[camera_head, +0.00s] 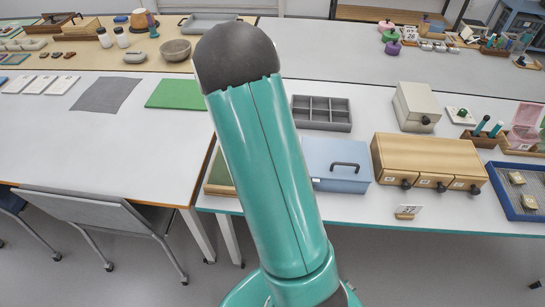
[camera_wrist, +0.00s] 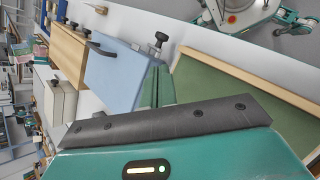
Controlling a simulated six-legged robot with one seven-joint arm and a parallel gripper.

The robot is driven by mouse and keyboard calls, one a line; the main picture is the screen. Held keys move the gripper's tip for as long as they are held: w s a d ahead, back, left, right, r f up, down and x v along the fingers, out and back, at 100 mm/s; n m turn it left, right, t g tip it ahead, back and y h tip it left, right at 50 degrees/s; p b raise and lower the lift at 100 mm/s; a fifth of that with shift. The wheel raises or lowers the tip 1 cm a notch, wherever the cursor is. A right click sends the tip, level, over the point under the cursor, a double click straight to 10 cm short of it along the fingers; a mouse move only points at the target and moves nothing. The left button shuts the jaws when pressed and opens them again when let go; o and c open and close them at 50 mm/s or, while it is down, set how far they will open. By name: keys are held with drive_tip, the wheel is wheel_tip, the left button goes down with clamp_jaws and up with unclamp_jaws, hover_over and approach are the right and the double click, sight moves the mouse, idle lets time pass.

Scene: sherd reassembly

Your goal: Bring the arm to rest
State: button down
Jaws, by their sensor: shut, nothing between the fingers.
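My arm (camera_head: 262,170) rises from the bottom middle of the head view to a dark rounded joint at the top. My gripper does not show in the head view. In the wrist view my gripper (camera_wrist: 157,86) shows as teal fingers beyond a dark bar, shut with nothing between them. In that view the fingers overlap the blue lidded box (camera_wrist: 112,72) and the edge of a green wood-rimmed board (camera_wrist: 225,85). I cannot tell how far above them the fingers are.
The blue box (camera_head: 335,165), a wooden drawer chest (camera_head: 428,160), a grey compartment tray (camera_head: 321,113) and a blue tray (camera_head: 515,192) stand on the right table. A green mat (camera_head: 176,94) and grey cloth (camera_head: 105,94) lie on the left table. A chair (camera_head: 95,212) stands in front. Between the mats and front edge is clear.

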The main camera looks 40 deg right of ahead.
idle(0.5)
drive_tip(key=s+a+r+n+t+y, duration=0.1)
drive_tip(key=s+a+r+t, duration=0.3)
drive_tip(key=a+r+t, duration=0.3)
drive_tip(key=s+a+r+n+t+y, duration=0.1)
drive_tip(key=s+a+r+t, duration=0.3)
drive_tip(key=a+r, duration=0.9)
drive_tip(key=a+n+t, duration=0.1)
drive_tip(key=a+t, duration=0.2)
drive_tip(key=shift+s+a+r+n+y, duration=0.2)
drive_tip(key=shift+a+r+n+y, duration=0.1)
drive_tip(key=shift+y, duration=0.1)
drive_tip(key=shift+d, duration=0.3)
